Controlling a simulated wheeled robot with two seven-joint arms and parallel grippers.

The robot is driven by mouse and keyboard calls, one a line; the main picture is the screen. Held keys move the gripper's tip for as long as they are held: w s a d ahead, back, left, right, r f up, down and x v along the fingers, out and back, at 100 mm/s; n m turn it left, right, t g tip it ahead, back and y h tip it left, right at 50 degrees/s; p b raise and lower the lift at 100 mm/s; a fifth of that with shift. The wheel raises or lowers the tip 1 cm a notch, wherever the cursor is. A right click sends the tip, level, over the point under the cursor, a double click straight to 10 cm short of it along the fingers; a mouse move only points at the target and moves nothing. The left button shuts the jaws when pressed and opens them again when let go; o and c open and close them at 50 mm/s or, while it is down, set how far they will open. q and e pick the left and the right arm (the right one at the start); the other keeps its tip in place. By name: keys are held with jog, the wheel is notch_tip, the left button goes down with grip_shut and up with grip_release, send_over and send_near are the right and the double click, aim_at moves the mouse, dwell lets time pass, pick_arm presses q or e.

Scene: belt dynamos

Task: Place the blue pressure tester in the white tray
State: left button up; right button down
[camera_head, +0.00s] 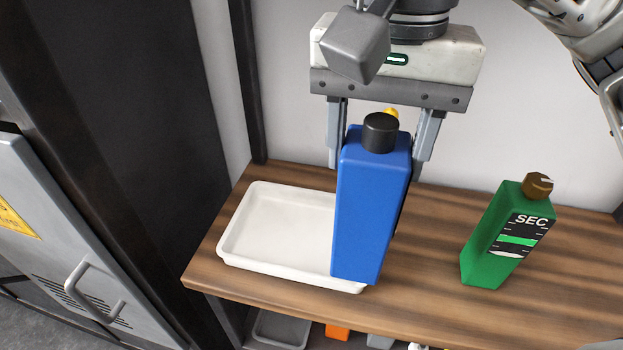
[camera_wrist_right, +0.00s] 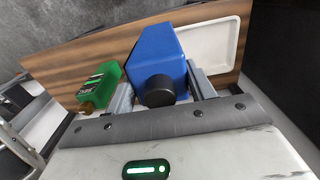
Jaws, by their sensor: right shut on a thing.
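The blue pressure tester (camera_head: 370,210) is a tall blue block with a black cap, upright between the fingers of my right gripper (camera_head: 378,150). That gripper is shut on it from above. The white tray (camera_head: 238,250) lies on the wooden shelf, and the tester hides its right part in the head view. In the right wrist view, the tester (camera_wrist_right: 160,60) sits between the two fingers (camera_wrist_right: 160,90), with the tray (camera_wrist_right: 240,45) to its right. I cannot tell whether the tester's bottom touches anything. My left gripper is not in view.
A green bottle-shaped tester marked SEC (camera_head: 500,240), with a brown cap, stands on the wooden shelf (camera_head: 430,280) to the right. A dark post (camera_head: 245,80) rises at the shelf's back left. A grey cabinet (camera_head: 60,240) stands at the left. Bins sit below the shelf.

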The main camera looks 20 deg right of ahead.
aim_at(347, 139)
jog(key=w, duration=0.1)
jog(key=w+f, duration=0.1)
jog(key=w+a, duration=0.1)
jog(key=shift+w+a+f, duration=0.1)
jog(key=shift+w+f, duration=0.1)
jog(key=shift+w, duration=0.1)
jog(key=w+a+f+p, duration=0.1)
jog(key=w+f, duration=0.4)
jog(key=f, duration=0.4)
jog(key=shift+a+f, duration=0.25)
jog(key=c, duration=0.5)
grip_release()
jog(key=shift+f, duration=0.1)
notch_tip(347, 139, up, 12)
jog(key=shift+r, duration=0.2)
jog(key=shift+s, duration=0.1)
